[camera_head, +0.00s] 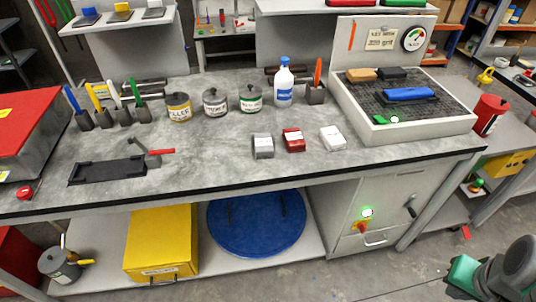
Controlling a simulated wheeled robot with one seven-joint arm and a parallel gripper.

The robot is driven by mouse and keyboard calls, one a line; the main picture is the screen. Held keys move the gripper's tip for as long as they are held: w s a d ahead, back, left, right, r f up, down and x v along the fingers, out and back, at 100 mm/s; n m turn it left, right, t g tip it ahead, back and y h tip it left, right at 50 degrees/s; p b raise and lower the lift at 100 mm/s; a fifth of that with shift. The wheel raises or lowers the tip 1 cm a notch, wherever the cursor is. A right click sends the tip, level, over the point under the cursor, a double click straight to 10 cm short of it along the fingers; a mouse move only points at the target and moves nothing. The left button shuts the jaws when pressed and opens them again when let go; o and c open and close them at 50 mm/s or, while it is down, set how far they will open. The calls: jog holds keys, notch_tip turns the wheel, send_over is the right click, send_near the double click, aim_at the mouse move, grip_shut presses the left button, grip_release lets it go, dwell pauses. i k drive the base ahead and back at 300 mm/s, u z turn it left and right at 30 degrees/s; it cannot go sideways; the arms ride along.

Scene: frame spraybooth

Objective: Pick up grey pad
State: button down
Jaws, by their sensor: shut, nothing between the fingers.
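A small grey pad (263,151) lies on the grey bench top near the front edge, in the middle of the head view. It is a block with a paler grey top. A red pad (294,145) lies just to its right, and a white pad (332,138) lies further right. The three stand apart from each other, with nothing on top of them. A dark, rounded part of my arm (518,262) shows at the bottom right corner, well away from the pads. I cannot see my gripper's fingers.
Behind the pads stand several tins (215,106) and a white-blue bottle (284,88). A perforated tray (430,130) with blocks stands to the right. A black holder (107,172) and a red-handled tool (158,152) lie left. The bench in front of the pads is clear.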

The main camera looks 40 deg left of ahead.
aim_at(263, 142)
jog(key=u, duration=1.05)
jog(key=i, duration=1)
jog(key=u, duration=4)
jog(key=k, duration=0.55)
jog(key=z, duration=0.25)
jog(key=i, duration=0.45)
